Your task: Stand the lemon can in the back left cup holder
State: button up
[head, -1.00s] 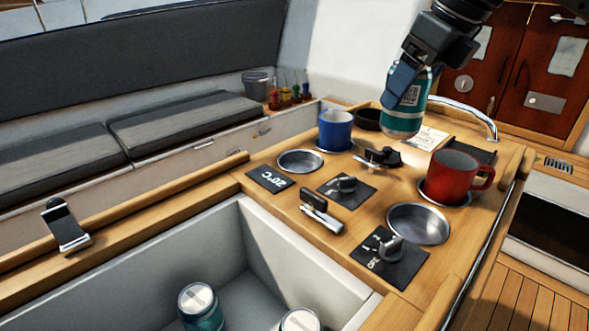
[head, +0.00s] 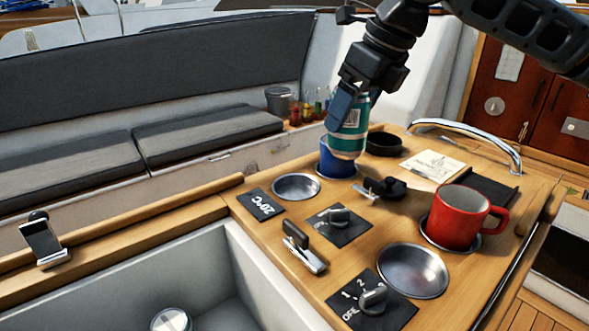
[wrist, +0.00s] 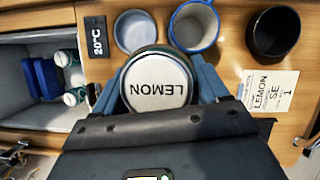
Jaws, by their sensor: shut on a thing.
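My gripper (head: 350,108) is shut on the lemon can (head: 348,142), which is teal with a pale band and nearly upright. The can is in the air above the wooden counter and covers part of the blue mug. In the wrist view its lid (wrist: 157,88) reads LEMON, between my two fingers. The far left cup holder (head: 297,187) is empty, a round metal recess left of the can; the wrist view shows it just beyond the lid (wrist: 134,30). The blue mug (head: 334,170) stands in the holder beside it.
A red mug (head: 456,218) fills the near right holder; the near left holder (head: 413,272) is empty. A black round container (head: 384,144), a paper card (head: 433,166) and several switch knobs surround the holders. An open cooler (head: 130,290) holding cans lies at the left.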

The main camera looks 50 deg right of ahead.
jog(key=shift+w+a+f, duration=0.7)
jog(key=shift+w+f, duration=0.6)
jog(key=shift+f, duration=0.25)
jog(key=shift+w+a+f, duration=0.7)
jog(key=shift+w+f, duration=0.55)
jog(key=shift+f, duration=0.25)
jog(key=shift+w+a+f, duration=0.7)
jog(key=shift+w+f, duration=0.6)
jog(key=shift+f, duration=0.25)
jog(key=shift+f+b, duration=0.35)
jog(key=o, duration=1.3)
jog(key=shift+r+p, duration=0.35)
jog(key=shift+r, duration=0.2)
jog(key=v, duration=1.1)
jog(key=shift+s+r+p, duration=0.15)
jog(key=shift+r+p, duration=0.1)
jog(key=shift+p, duration=0.1)
